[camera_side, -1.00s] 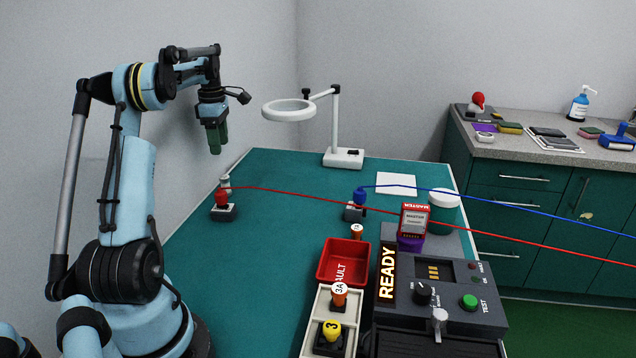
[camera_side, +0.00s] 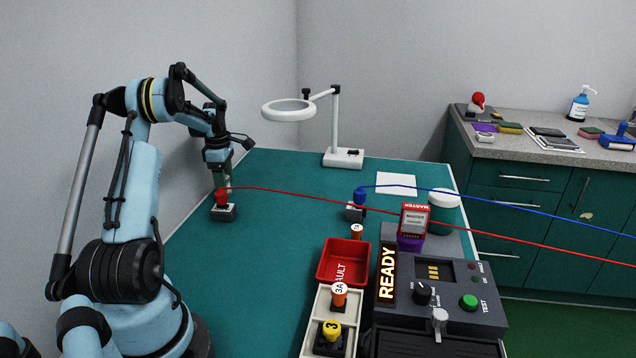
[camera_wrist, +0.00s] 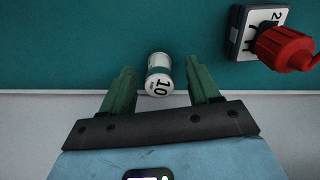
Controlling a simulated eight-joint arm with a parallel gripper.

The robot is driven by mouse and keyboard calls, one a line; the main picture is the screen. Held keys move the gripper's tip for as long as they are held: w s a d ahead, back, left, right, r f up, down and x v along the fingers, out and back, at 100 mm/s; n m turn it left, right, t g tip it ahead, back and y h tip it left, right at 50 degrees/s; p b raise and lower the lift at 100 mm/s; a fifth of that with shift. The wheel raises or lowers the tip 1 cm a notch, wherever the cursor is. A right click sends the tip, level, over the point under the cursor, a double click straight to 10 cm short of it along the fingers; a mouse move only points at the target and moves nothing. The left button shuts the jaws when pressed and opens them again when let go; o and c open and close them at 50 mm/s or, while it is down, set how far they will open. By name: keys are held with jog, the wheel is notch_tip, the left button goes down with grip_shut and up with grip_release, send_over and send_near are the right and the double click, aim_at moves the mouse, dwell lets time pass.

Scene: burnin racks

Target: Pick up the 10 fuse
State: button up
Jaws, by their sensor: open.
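The 10 fuse (camera_wrist: 160,82) is a small white cylinder with a teal band and "10" on its end cap. In the wrist view it stands between the two green fingers of my gripper (camera_wrist: 159,68), with a gap on either side. My gripper is open and holds nothing. In the side view my gripper (camera_side: 222,178) is low at the far left of the green table, just behind the red plug (camera_side: 222,196). The fuse cannot be made out there, behind the fingers and the plug.
The red plug's dark block (camera_side: 224,213) is close to my gripper; the plug also shows at upper right in the wrist view (camera_wrist: 285,48). A red cable runs right from it. A magnifier lamp (camera_side: 343,158) stands behind. The table's left middle is clear.

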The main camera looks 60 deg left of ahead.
jog(key=shift+f, duration=0.9)
jog(key=shift+c, duration=0.2)
grip_shut()
